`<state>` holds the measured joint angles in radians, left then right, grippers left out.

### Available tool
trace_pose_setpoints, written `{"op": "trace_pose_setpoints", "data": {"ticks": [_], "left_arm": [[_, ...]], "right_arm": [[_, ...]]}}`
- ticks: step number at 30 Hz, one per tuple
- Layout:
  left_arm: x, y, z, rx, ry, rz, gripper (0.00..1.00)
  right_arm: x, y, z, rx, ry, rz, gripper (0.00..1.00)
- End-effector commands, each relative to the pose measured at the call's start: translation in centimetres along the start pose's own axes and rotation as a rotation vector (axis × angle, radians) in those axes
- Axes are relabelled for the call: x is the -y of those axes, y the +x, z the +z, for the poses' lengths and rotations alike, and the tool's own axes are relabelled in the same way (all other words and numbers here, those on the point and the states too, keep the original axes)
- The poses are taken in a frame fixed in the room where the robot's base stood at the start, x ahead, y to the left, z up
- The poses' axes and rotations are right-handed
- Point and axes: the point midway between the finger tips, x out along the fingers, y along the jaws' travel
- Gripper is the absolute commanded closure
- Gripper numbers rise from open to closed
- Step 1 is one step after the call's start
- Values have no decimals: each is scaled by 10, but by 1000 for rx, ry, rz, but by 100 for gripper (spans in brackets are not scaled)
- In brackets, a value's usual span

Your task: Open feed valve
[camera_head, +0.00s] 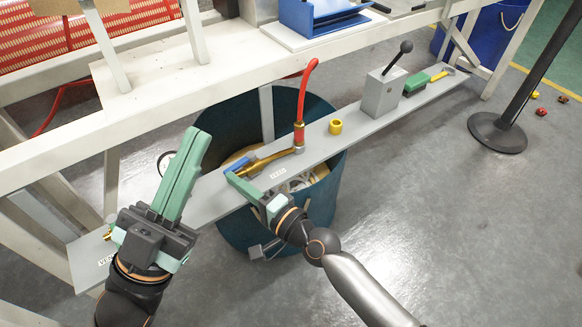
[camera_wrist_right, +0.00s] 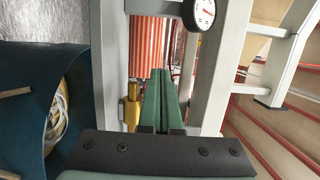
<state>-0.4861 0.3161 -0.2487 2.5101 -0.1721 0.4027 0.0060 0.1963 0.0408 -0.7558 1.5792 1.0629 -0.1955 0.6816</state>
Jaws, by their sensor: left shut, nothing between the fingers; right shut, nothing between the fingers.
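The brass feed valve (camera_head: 265,158) lies on the grey shelf beside the FEED label (camera_head: 278,174), with a blue handle (camera_head: 238,164) at its left end. A red hose (camera_head: 300,110) rises from its right end. My right gripper (camera_head: 231,177) is shut and empty, its fingertips close to the blue handle; I cannot tell whether they touch. In the right wrist view a brass part (camera_wrist_right: 131,106) stands just left of the shut green fingers (camera_wrist_right: 160,76). My left gripper (camera_head: 200,137) is shut and empty, raised in front of the shelf at the left.
The narrow grey shelf (camera_head: 215,203) carries a yellow ring (camera_head: 335,127), a lever box (camera_head: 380,95) and a green block (camera_head: 415,85). A dark blue bin (camera_head: 330,195) stands below. A gauge (camera_wrist_right: 202,13) hangs near the frame post. A black stanchion (camera_head: 497,132) stands right.

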Motion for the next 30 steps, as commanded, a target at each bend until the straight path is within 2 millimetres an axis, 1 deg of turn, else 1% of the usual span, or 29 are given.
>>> {"op": "trace_pose_setpoints", "data": {"ticks": [6,12,30], "left_arm": [[-1,-1,1,1,0,1,100],[-1,-1,1,1,0,1,100],[0,-1,1,1,-2,-4,100]], "right_arm": [[0,11,6,6,2,0,100],[0,16,7,6,0,0,100],[2,19,9,9,0,-3,100]]}}
